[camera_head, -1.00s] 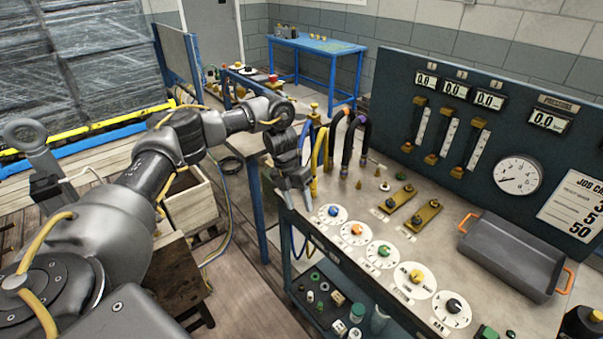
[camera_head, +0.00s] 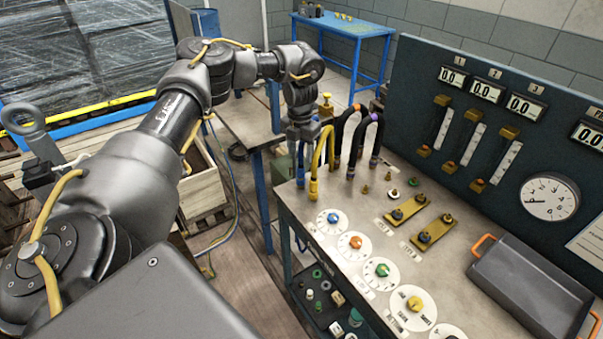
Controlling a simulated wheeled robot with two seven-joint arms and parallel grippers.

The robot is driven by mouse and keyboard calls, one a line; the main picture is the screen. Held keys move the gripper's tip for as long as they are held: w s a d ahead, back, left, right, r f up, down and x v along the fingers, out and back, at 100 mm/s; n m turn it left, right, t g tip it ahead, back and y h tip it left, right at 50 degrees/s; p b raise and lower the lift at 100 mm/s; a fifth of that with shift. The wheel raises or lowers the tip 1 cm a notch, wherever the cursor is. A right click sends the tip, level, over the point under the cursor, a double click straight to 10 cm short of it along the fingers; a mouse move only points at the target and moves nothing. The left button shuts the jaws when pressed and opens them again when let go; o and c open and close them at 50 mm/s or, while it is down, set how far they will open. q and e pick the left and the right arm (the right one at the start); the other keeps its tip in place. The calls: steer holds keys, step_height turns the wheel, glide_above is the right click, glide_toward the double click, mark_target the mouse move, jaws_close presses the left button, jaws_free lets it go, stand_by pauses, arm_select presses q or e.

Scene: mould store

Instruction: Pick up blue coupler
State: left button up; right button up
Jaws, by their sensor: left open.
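The bench holds a group of upright hoses at its far left corner. A thin blue piece (camera_head: 300,178), which looks like the blue hose and its coupler, stands at the left of this group. It is partly hidden, so the coupler's exact shape cannot be told. A yellow hose (camera_head: 318,160) with a yellow end stands just right of it. My left gripper (camera_head: 302,143) is open and points down, right above the blue piece. Whether a finger touches it cannot be told. My right gripper is not in view.
Black hoses with orange (camera_head: 350,125) and purple (camera_head: 371,140) marks stand close to the right. The bench top (camera_head: 300,203) bears several dials, two brass plates (camera_head: 407,208) and a grey tray (camera_head: 530,290). A dark gauge panel (camera_head: 420,95) rises behind.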

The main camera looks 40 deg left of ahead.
mark_target(301, 163)
arm_select(q)
steer(key=shift+w+f, duration=0.1)
steer(key=shift+f, duration=0.55)
steer(key=shift+w+f, duration=0.1)
steer(key=shift+f, duration=0.45)
steer(key=shift+f+p, duration=0.15)
steer(key=shift+p, duration=0.3)
step_height(301, 163, down, 4)
steer(key=shift+r+p, duration=0.1)
steer(key=shift+p, duration=0.7)
steer(key=shift+f, duration=0.5)
jaws_close()
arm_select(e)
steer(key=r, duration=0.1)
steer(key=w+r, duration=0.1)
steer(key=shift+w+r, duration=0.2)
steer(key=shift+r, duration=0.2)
